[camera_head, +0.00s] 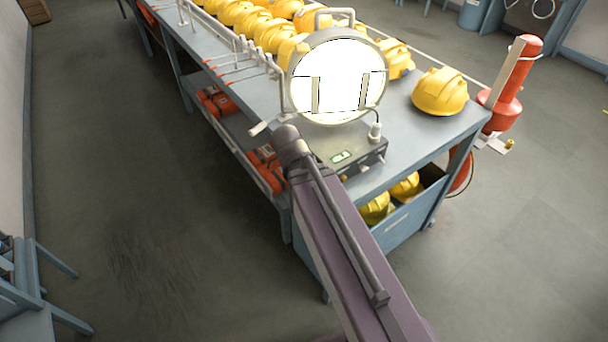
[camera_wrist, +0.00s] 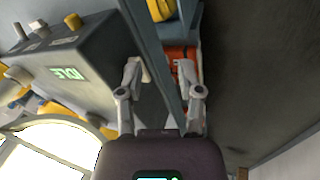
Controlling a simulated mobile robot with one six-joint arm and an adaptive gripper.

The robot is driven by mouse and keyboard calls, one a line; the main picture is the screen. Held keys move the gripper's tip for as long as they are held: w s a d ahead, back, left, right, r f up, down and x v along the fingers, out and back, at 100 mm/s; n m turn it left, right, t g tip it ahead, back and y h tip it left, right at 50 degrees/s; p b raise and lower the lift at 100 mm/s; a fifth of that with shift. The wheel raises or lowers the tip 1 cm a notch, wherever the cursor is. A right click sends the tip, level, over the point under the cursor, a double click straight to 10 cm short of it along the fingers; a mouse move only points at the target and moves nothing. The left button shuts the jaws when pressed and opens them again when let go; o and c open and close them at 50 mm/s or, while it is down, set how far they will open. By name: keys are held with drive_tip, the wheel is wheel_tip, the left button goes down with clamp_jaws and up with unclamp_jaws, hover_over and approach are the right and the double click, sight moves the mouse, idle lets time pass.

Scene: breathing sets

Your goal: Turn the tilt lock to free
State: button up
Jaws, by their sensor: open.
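A round, brightly lit lamp head (camera_head: 337,78) in a pale ring frame stands upright on a grey control box (camera_head: 352,152) on the bench. A pale lever (camera_head: 260,128) sticks out at the ring's lower left; I cannot tell for sure that it is the tilt lock. A pale knob (camera_head: 375,131) sits at the lower right. In the wrist view the control box (camera_wrist: 95,60) is at the left with a green display, the ring (camera_wrist: 70,125) below it. My gripper (camera_wrist: 159,74) is open. A small pale piece (camera_wrist: 145,72) shows beside the left finger; contact is unclear.
The blue-grey bench (camera_head: 425,135) carries rows of yellow helmets (camera_head: 440,90) and a pale rail along its left edge. Orange items lie on the shelf below (camera_head: 265,165). A red cylinder (camera_head: 508,95) stands off the right end.

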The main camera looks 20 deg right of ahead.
drive_tip(key=s+y, duration=0.1)
drive_tip(key=s+a+g+y, duration=0.1)
drive_tip(key=s+a+f+m+y, duration=0.1)
drive_tip(key=shift+s+a+g, duration=0.25)
drive_tip(key=shift+s+g, duration=0.05)
drive_tip(key=shift+g, duration=0.1)
idle(0.5)
